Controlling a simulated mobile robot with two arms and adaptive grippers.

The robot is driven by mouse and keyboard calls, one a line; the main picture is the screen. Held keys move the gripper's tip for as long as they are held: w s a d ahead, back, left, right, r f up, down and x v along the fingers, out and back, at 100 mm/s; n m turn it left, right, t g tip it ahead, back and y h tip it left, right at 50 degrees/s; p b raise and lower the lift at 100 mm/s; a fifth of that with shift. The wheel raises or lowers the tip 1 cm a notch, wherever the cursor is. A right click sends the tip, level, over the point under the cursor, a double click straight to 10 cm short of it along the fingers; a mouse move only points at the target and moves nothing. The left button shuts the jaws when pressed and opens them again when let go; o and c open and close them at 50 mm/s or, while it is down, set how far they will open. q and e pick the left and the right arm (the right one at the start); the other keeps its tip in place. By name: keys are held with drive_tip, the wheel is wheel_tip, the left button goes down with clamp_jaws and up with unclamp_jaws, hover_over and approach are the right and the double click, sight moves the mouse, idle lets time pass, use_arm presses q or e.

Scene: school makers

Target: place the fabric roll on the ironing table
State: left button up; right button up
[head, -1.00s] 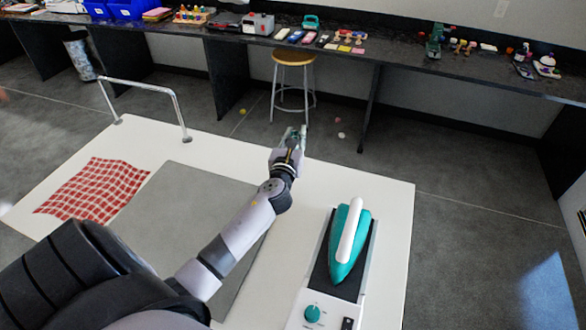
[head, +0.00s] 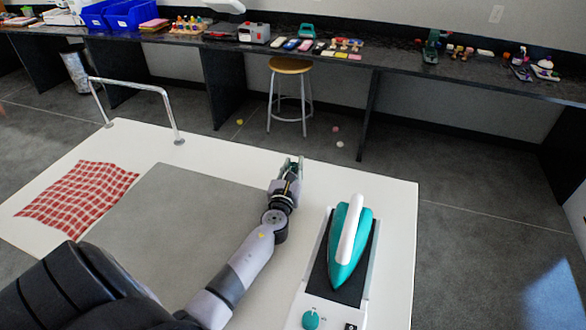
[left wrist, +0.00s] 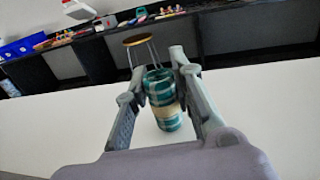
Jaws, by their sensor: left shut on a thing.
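The fabric roll (left wrist: 166,98) is a green and white checked cylinder with a beige band. In the left wrist view it sits between the two fingers of my left gripper (left wrist: 160,85), which is shut on it. In the head view my left gripper (head: 290,168) is over the far edge of the white ironing table (head: 385,205), and the roll is mostly hidden there. I cannot tell whether the roll touches the table top. The table carries a grey pad (head: 160,235). My right gripper is not in view.
A red checked cloth (head: 78,198) lies on the table's left. A teal iron (head: 349,240) stands on its base at the right. A metal rail (head: 133,84) rises at the far left edge. Beyond are a stool (head: 290,67) and a long black counter (head: 400,62).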

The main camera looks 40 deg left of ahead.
use_arm(q)
drive_tip(key=shift+f, duration=0.2)
drive_tip(key=o, duration=0.9)
drive_tip(key=shift+c, duration=0.2)
drive_tip(key=shift+r, duration=0.1)
drive_tip(key=shift+r, duration=0.25)
drive_tip(key=p+v, duration=0.1)
drive_tip(key=v, duration=1.1)
drive_tip(key=shift+d+f, duration=0.1)
